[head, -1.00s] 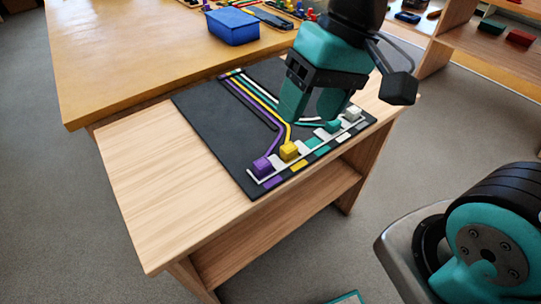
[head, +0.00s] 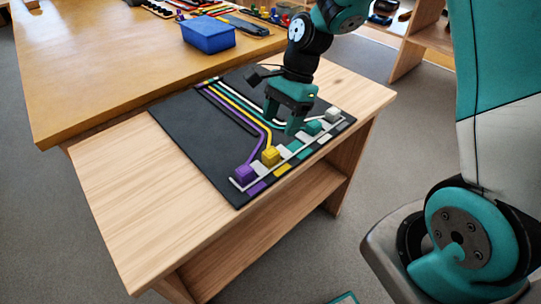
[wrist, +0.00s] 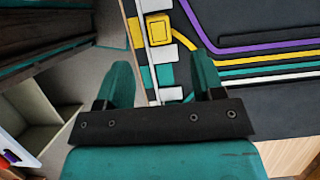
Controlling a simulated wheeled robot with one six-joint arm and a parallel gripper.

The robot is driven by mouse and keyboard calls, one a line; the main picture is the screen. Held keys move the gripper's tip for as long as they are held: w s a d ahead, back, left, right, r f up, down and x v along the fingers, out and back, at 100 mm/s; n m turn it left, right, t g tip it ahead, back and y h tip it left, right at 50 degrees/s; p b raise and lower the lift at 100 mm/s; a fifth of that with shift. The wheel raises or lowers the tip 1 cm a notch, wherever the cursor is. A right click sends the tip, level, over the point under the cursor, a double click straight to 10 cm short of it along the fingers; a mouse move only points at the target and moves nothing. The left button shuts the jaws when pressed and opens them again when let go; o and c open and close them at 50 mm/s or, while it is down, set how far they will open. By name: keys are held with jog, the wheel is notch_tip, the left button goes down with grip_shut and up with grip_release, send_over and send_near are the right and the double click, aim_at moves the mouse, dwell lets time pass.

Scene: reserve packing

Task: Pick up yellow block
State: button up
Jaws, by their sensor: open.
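The yellow block (head: 270,156) sits on the front row of the dark mat (head: 190,130), between the purple block (head: 246,173) and the teal block (head: 313,128). It also shows in the wrist view (wrist: 158,28), at the end of a yellow line. My gripper (head: 290,125) is open and empty above the mat, to the right of the yellow block in the head view. In the wrist view its two teal fingers (wrist: 160,85) stand apart, and the yellow block lies ahead of them, near the gap's line.
A white block (head: 333,115) stands at the right end of the row. The mat lies on a small wooden table (head: 110,210) with bare room at left. A blue box (head: 208,35) stands on the larger table behind.

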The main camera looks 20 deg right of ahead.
aim_at(271, 152)
jog(key=x, duration=0.8)
jog(key=shift+d+p, duration=0.15)
jog(key=shift+p, duration=0.2)
jog(key=shift+c, duration=0.3)
jog(key=c, duration=0.9)
